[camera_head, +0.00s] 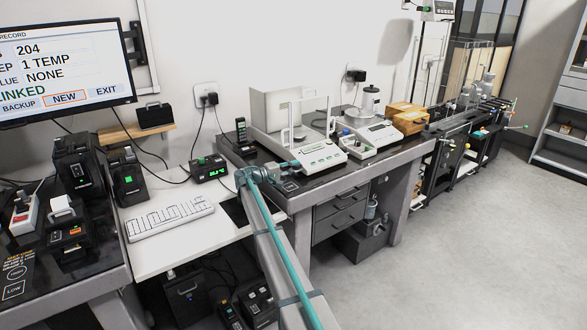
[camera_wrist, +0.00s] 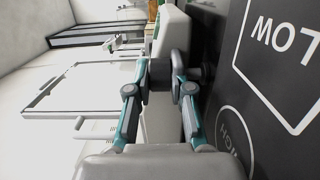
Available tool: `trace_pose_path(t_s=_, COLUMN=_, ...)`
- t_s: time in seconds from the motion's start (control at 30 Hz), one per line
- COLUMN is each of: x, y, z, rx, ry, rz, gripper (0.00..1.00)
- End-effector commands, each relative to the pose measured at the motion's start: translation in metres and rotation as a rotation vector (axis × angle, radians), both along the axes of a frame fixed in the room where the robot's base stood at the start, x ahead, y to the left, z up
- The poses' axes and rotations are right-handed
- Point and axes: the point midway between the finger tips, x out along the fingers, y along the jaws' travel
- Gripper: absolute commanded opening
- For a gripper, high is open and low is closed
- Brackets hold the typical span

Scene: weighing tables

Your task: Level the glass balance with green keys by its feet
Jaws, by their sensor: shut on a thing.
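The glass balance with green keys (camera_head: 318,156) stands on the dark-topped weighing table, its clear draft shield rising behind the key panel. My gripper (camera_head: 291,164) is low at the balance's front left corner. In the wrist view, my gripper (camera_wrist: 162,84) has its two fingers drawn close together beside the balance's pale body (camera_wrist: 174,32). The bubble level cannot be made out.
A second balance (camera_head: 378,133) with a round pan stands to the right, near a wooden box (camera_head: 407,117). Printed LOW and HIGH labels (camera_wrist: 275,45) lie on the dark surface beside my gripper. A keyboard (camera_head: 170,217) lies on the lower white desk at left.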

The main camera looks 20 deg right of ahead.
Motion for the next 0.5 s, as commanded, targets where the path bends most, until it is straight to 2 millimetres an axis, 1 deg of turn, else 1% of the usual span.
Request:
trace_pose_path(t_s=0.17, x=-0.0048, y=0.0002, z=-0.0019, rx=0.0, ry=0.0, rz=0.076, gripper=0.0)
trace_pose_path(t_s=0.5, x=-0.0096, y=-0.0013, z=-0.0037, rx=-0.001, ry=0.0, rz=0.322, gripper=0.0)
